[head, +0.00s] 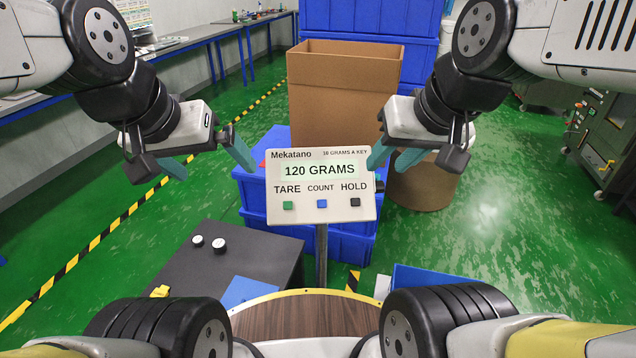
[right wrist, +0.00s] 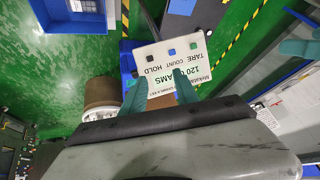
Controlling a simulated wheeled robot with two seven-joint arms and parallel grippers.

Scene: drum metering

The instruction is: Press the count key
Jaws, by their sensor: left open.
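The white panel (head: 280,215) stands upright on a grey post in the head view. Its display (head: 320,171) reads "120 GRAMS". Below it are the green TARE key (head: 288,205), the blue COUNT key (head: 322,204) and the dark HOLD key (head: 355,202). The blue key also shows in the right wrist view (right wrist: 171,51), where the panel is upside down. My left gripper (head: 210,162) is open and empty, left of the panel. My right gripper (head: 392,160) is open and empty at the panel's right edge; in the right wrist view its fingers (right wrist: 156,82) are apart, overlapping the panel.
A large cardboard box (head: 345,95) and blue crates (head: 345,240) stand behind the panel. A brown drum (head: 425,185) stands behind my right gripper. A dark box with white knobs (head: 215,262) is at lower left. A round wood-topped surface (head: 305,315) lies in front.

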